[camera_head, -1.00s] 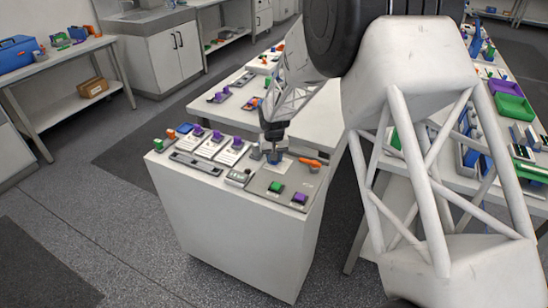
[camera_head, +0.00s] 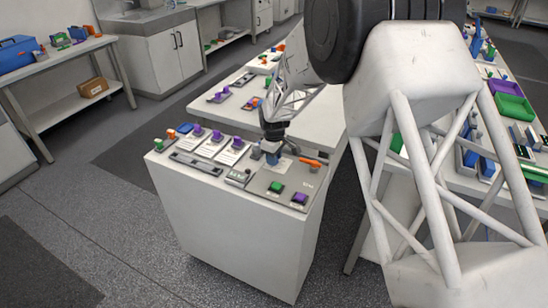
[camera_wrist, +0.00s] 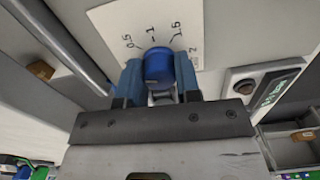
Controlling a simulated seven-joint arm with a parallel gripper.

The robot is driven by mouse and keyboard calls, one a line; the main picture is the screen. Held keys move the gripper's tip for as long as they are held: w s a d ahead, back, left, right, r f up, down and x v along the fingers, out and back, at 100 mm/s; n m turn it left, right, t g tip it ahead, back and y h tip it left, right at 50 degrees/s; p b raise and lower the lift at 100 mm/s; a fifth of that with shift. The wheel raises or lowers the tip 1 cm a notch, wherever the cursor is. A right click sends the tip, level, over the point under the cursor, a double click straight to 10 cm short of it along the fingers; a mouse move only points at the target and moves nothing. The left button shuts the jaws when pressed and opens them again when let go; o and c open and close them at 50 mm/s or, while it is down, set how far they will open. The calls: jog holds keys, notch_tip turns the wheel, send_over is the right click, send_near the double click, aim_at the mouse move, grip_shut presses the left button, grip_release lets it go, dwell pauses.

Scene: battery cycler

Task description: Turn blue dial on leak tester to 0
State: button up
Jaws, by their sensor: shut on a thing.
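The blue dial (camera_wrist: 159,66) sits on a white scale plate (camera_wrist: 112,25) in the wrist view. The plate shows the marks 0.5, 1 and 1.5 and a partly hidden 2 on the right. My gripper (camera_wrist: 160,80) is shut on the dial, one blue finger on each side of it. No 0 mark can be made out. In the head view my gripper (camera_head: 273,150) is over the leak tester panel (camera_head: 262,184) on the white cabinet, and the dial is mostly hidden there.
On the panel an orange handle (camera_head: 311,163), a green button (camera_head: 276,187) and a purple button (camera_head: 300,198) are close to my gripper. Several purple knobs (camera_head: 217,136) stand to the left. A small display (camera_wrist: 277,90) is right of the dial.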

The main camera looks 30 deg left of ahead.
jog(key=shift+n, duration=0.5)
jog(key=o, duration=0.9)
jog(key=shift+o, duration=0.2)
jog(key=shift+r, duration=3.95)
